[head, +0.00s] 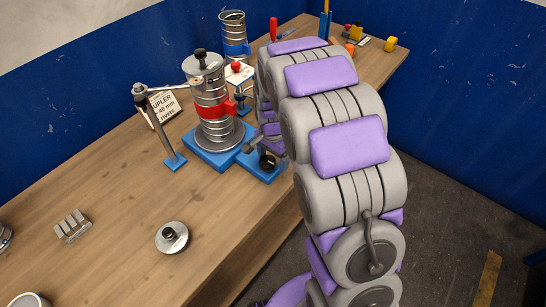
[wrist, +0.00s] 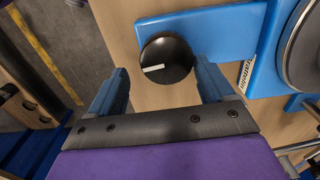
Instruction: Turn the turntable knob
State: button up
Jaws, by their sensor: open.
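The turntable knob (wrist: 166,60) is a round black knob with a white pointer line, on a blue base plate (wrist: 220,32). In the wrist view the pointer lies nearly level, on the knob's left half. My gripper (wrist: 158,78) is open, with its blue fingers below and to either side of the knob; whether the right finger touches it I cannot tell. In the head view the knob (head: 267,161) sits at the front of the blue base, partly beside my arm. The turntable (head: 219,136) carries a ribbed metal duct (head: 209,93) with a red band.
A blue-footed post (head: 160,125) with a metal arm stands left of the duct, near a small sign (head: 165,108). A round lid (head: 172,237) and metal blocks (head: 73,225) lie on the wooden bench (head: 120,190). Another duct piece (head: 234,35) stands at the back.

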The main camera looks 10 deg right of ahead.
aim_at(263, 162)
jog(key=shift+a, duration=1.15)
jog(key=shift+c, duration=0.6)
jog(key=shift+a, duration=0.4)
jog(key=shift+c, duration=0.8)
jog(key=shift+a, duration=0.1)
jog(key=shift+c, duration=0.7)
jog(key=shift+d+r, duration=0.1)
jog(key=shift+d, duration=0.6)
jog(key=c, duration=0.3)
jog(key=shift+d, duration=0.25)
jog(key=c, duration=0.3)
jog(key=shift+a, duration=0.1)
